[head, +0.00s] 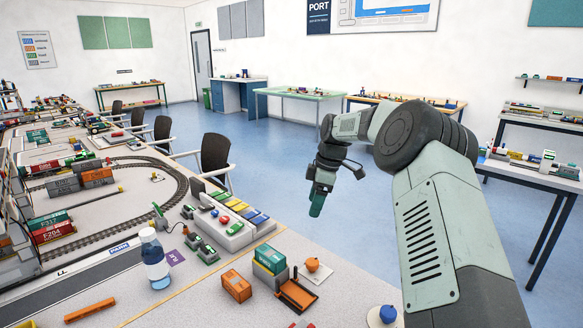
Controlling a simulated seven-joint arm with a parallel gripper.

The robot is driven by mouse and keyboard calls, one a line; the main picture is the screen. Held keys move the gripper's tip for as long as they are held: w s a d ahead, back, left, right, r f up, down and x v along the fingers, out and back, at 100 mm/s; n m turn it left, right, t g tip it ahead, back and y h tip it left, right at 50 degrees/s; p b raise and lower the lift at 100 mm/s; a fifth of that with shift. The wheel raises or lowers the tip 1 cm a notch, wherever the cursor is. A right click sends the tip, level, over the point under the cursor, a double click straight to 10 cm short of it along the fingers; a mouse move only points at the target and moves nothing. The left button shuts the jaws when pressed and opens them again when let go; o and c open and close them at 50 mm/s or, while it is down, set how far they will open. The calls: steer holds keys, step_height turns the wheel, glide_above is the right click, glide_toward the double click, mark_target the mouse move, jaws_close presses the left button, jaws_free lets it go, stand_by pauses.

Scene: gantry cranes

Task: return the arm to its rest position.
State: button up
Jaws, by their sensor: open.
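My arm (425,230) reaches up from the lower right of the head view and bends over at the top. My gripper (317,205) hangs from its end, pointing down in mid-picture, past the far right edge of the table as seen here. It is open, and I see nothing held in it. The fingers overlap from this side, so the gap between them is hard to see.
Below the gripper on the near table are an orange container (236,286), a green container (270,258), an orange ball (312,264), a blue ball (388,313) and a water bottle (154,260). Black chairs (215,153) line the table's far edge. Blue floor (270,150) lies open beyond.

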steer(key=s+a+r+m+t+h, duration=0.1)
steer(key=s+r+m+t+h, duration=0.4)
steer(key=s+r, duration=1.55)
steer(key=s+d+f+m+y, duration=0.1)
steer(key=s+m, duration=0.4)
steer(key=s, duration=0.7)
steer(key=s+d+f+m+y, duration=0.1)
steer(key=s+d+m, duration=0.1)
steer(key=s+m, duration=0.4)
steer(key=s, duration=0.5)
steer(key=shift+s+d, duration=0.2)
steer(key=shift+s, duration=0.15)
